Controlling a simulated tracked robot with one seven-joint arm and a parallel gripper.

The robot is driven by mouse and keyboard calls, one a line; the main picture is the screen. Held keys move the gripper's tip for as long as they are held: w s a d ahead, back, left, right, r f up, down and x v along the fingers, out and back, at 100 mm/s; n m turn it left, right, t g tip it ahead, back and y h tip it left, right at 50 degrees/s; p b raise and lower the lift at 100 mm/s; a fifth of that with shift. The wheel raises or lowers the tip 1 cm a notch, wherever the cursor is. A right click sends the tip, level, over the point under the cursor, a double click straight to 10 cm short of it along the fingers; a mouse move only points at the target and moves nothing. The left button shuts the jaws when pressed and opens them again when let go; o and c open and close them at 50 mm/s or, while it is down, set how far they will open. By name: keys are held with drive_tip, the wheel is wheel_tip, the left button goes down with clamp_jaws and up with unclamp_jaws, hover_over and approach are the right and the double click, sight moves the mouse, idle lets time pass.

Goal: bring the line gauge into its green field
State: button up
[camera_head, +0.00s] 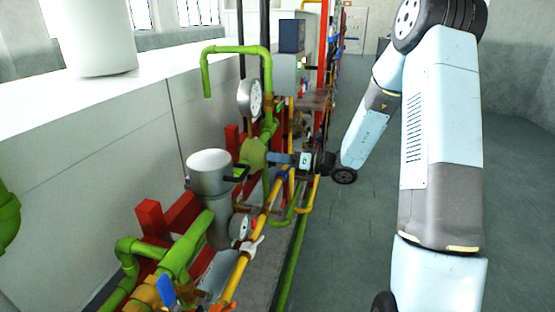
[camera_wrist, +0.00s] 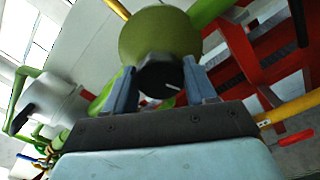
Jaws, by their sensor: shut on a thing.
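My gripper (camera_wrist: 162,85) has its two blue-grey fingers closed on the sides of a black knob (camera_wrist: 160,75). A white line shows on the knob's face, slanting slightly. Behind it is a round olive-green valve body (camera_wrist: 158,35). In the head view my gripper (camera_head: 281,158) reaches in from the right to the green valve body (camera_head: 253,154); the knob is hidden there. A round white-faced gauge (camera_head: 255,98) sits on the green pipe just above. Its needle and green field are too small to read. A second gauge (camera_head: 240,226) sits lower, nearer the camera.
Green pipes (camera_head: 180,245), yellow pipes (camera_head: 265,215) and red supports (camera_head: 150,219) crowd around the valve. A grey cylinder (camera_head: 210,175) stands left of it. A white wall (camera_head: 90,175) lies behind on the left. The grey floor (camera_head: 345,260) at right is open.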

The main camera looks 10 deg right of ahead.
drive_tip(key=shift+w+d+r+m, duration=0.15)
drive_tip(key=shift+w+m, duration=0.1)
drive_tip(key=shift+m, duration=0.55)
drive_tip(key=o, duration=0.8)
drive_tip(key=shift+o, duration=1.2)
drive_tip(key=shift+s+f, duration=0.1)
drive_tip(key=shift+f, duration=0.1)
drive_tip(key=v, duration=1.3)
drive_tip(key=shift+d, duration=0.3)
drive_tip(key=shift+s+f, duration=0.1)
